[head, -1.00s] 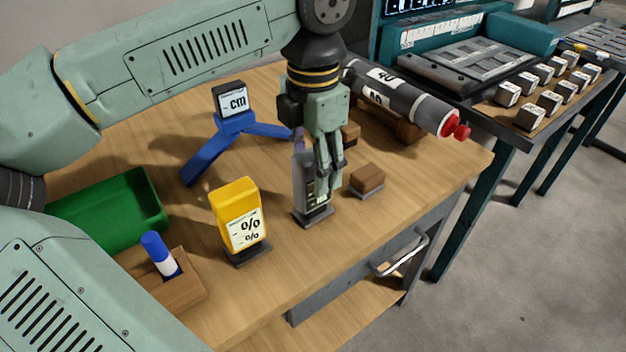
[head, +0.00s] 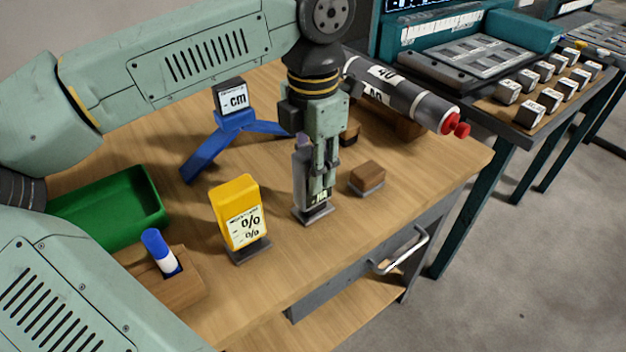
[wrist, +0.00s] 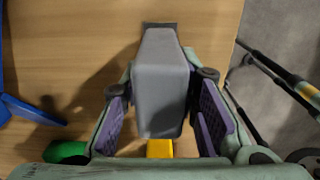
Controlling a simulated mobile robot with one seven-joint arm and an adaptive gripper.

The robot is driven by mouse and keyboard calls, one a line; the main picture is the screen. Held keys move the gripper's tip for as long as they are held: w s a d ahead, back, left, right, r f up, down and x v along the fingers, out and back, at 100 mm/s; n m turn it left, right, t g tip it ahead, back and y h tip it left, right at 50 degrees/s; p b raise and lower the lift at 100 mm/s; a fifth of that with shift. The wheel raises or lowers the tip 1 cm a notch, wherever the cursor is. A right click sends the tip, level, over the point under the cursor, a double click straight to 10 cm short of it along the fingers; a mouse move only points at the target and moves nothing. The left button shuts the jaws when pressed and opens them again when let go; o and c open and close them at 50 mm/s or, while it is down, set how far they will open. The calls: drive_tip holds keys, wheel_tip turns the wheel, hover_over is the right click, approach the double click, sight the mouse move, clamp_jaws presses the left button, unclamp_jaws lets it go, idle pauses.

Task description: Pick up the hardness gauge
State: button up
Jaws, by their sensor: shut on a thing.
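The hardness gauge (head: 307,190) is a tall grey device with a small pale label that seems to read HA. It stands upright on a dark base on the wooden bench, left of the brown block. My gripper (head: 323,172) points down at it and is shut on it, partly covering its front. In the wrist view the gauge (wrist: 162,85) shows as a smooth grey body between the two purple-padded fingers. I cannot tell any gap under it.
A yellow % meter (head: 238,212) stands to the left, and a blue stand with a cm display (head: 232,97) behind. A brown block (head: 367,177) sits close on the right. A green tray (head: 120,210), a blue-capped marker (head: 158,250) and a large grey cylinder (head: 408,97) are farther off.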

clamp_jaws()
wheel_tip(320, 180, up, 10)
drive_tip(key=shift+r+b, duration=0.1)
drive_tip(key=shift+b, duration=0.2)
drive_tip(key=shift+o, duration=2)
unclamp_jaws()
clamp_jaws()
wheel_tip(320, 180, up, 3)
drive_tip(key=p, duration=0.3)
drive_tip(key=shift+w, duration=0.1)
